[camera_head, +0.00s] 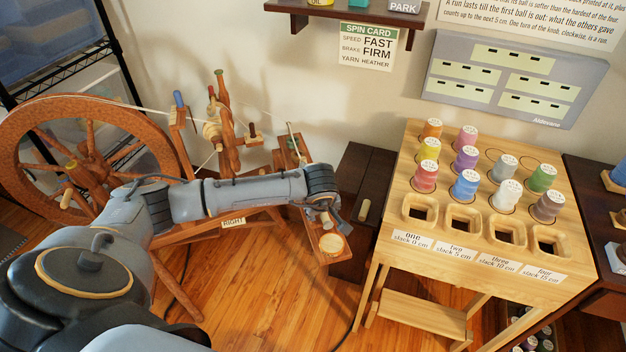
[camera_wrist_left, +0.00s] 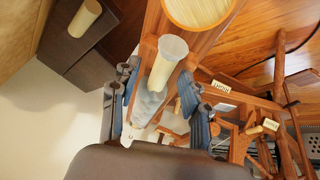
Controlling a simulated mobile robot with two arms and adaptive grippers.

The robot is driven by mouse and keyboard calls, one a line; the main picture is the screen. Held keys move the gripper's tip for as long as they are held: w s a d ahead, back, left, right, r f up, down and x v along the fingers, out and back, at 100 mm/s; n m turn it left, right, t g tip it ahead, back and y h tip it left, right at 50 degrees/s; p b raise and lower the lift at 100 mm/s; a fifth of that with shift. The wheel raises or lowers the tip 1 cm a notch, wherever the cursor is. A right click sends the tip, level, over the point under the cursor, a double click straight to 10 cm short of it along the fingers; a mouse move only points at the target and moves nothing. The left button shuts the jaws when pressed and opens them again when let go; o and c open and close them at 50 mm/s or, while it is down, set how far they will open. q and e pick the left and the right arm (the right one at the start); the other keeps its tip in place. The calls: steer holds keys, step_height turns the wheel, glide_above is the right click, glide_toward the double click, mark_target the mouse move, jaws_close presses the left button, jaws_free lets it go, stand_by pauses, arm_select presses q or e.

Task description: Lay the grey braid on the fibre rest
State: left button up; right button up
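My left gripper (camera_head: 334,212) hangs over the right end of the wooden spinning wheel's bench. In the left wrist view its two blue-grey fingers (camera_wrist_left: 160,92) stand apart. A pale, greyish mottled piece (camera_wrist_left: 148,104), perhaps the grey braid, shows between them; I cannot tell whether they touch it. A cream peg with a pale grey round end (camera_wrist_left: 167,62) rises just beyond the fingertips. A round cream pad (camera_head: 332,243) is set in the bench end and also shows in the wrist view (camera_wrist_left: 198,8). I cannot make out which part is the fibre rest. My right gripper is not seen.
A dark brown box (camera_head: 352,180) with a cream handle (camera_head: 363,210) stands right of the bench. A light wooden stand (camera_head: 412,170) with several coloured spools is farther right. The spinning wheel (camera_head: 85,150) is at left. Wooden floor lies in front.

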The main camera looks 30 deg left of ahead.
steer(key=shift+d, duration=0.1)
arm_select(q)
steer(key=shift+s+r, duration=0.1)
steer(key=shift+r, duration=0.15)
steer(key=v, duration=0.7)
steer(key=shift+r, duration=0.25)
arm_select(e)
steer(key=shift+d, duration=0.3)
arm_select(q)
steer(key=shift+s, duration=0.1)
